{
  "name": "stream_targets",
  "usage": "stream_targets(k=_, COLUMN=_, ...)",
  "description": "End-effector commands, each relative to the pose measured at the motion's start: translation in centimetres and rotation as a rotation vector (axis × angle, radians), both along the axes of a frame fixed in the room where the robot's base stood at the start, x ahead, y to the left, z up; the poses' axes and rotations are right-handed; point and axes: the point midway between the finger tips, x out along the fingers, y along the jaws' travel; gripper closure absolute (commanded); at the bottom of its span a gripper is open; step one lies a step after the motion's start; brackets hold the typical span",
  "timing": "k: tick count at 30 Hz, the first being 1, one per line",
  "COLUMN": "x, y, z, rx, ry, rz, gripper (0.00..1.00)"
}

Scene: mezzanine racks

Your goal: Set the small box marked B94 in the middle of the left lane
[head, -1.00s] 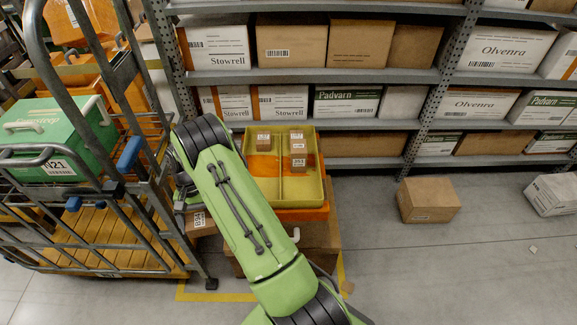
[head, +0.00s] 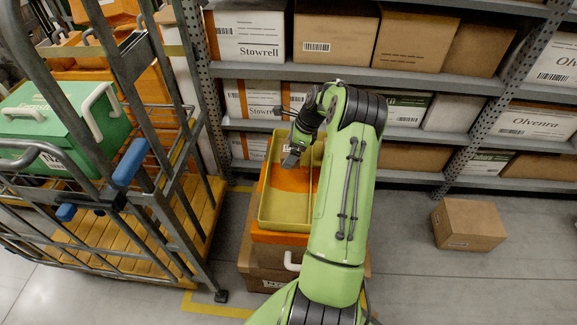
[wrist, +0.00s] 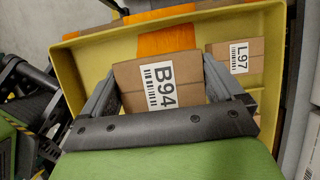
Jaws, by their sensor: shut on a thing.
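The small box marked B94 (wrist: 145,84) is brown with a white label and sits between the fingers of my gripper (wrist: 162,82) in the wrist view. My gripper is shut on it. In the head view my gripper (head: 291,158) is over the left lane of the yellow tray (head: 278,222), toward the back. An orange band (head: 290,179) crosses that lane; it also shows just beyond B94 in the wrist view (wrist: 166,42). A box marked L97 (wrist: 238,58) lies to the right of B94. I cannot tell whether B94 touches the tray floor.
The tray stands on an orange crate and brown cartons (head: 262,277). A grey cage trolley (head: 190,225) with a green case (head: 62,120) is close on the left. Racks of cartons stand behind. A loose carton (head: 468,224) lies on the right floor. My arm hides most of the right lane.

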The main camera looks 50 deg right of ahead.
Motion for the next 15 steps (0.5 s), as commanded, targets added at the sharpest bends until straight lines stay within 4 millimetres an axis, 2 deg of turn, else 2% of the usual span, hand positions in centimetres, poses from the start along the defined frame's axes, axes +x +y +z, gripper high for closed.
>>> stream_targets(k=2, x=-0.1, y=0.0, z=-0.7, rx=0.001, ry=0.001, rz=-0.004, gripper=0.37)
stream_targets(k=15, x=-0.1, y=0.0, z=-9.6, rx=0.002, ry=0.004, rz=-0.001, gripper=0.37)
